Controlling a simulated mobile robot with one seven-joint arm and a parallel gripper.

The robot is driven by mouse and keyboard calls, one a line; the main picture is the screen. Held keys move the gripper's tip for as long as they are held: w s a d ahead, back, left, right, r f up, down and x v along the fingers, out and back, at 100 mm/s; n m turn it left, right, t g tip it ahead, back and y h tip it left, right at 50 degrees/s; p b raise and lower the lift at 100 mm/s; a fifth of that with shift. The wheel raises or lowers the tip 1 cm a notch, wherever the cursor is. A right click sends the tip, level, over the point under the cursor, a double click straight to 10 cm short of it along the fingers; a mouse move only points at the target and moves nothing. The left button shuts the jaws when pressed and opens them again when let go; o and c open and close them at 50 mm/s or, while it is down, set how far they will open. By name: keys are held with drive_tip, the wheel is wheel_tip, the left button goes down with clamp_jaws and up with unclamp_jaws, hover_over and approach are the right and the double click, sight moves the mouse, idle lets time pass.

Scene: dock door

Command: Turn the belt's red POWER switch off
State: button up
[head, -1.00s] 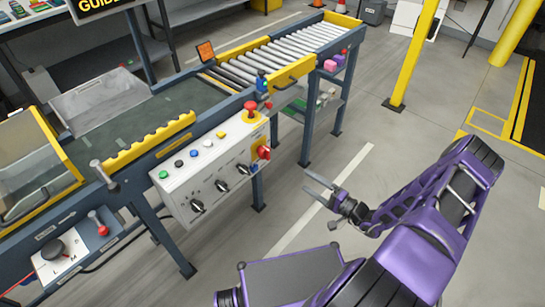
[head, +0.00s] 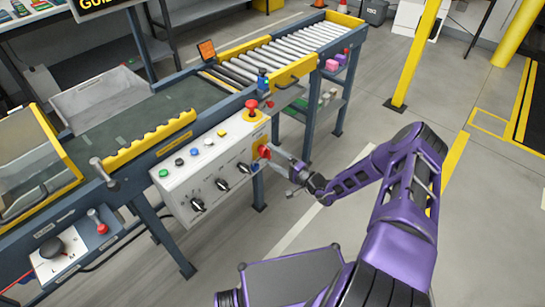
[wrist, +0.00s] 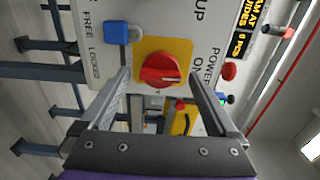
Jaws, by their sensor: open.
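The red POWER switch (head: 264,151) is a rotary knob on a yellow plate at the right end of the white control panel (head: 185,185). In the wrist view the red knob (wrist: 162,72) sits between my fingertips, with the words POWER and ON printed beside it. A pale mark runs along its handle; I cannot tell the exact setting. My gripper (head: 276,158) is open in front of the switch, its fingers on either side of the knob in the wrist view (wrist: 160,82). I cannot tell whether they touch it.
A red mushroom button (head: 251,106) stands on the panel top above the switch. A blue block (wrist: 117,33) lies close to the left finger. Several dark knobs (head: 222,185) line the panel front. The roller conveyor (head: 290,50) extends behind.

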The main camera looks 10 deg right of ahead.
drive_tip(key=shift+w+a, duration=0.25)
drive_tip(key=shift+w, duration=0.05)
drive_tip(key=c, duration=1.4)
drive_tip(key=shift+m+b, duration=0.65)
drive_tip(key=shift+m, duration=8.35)
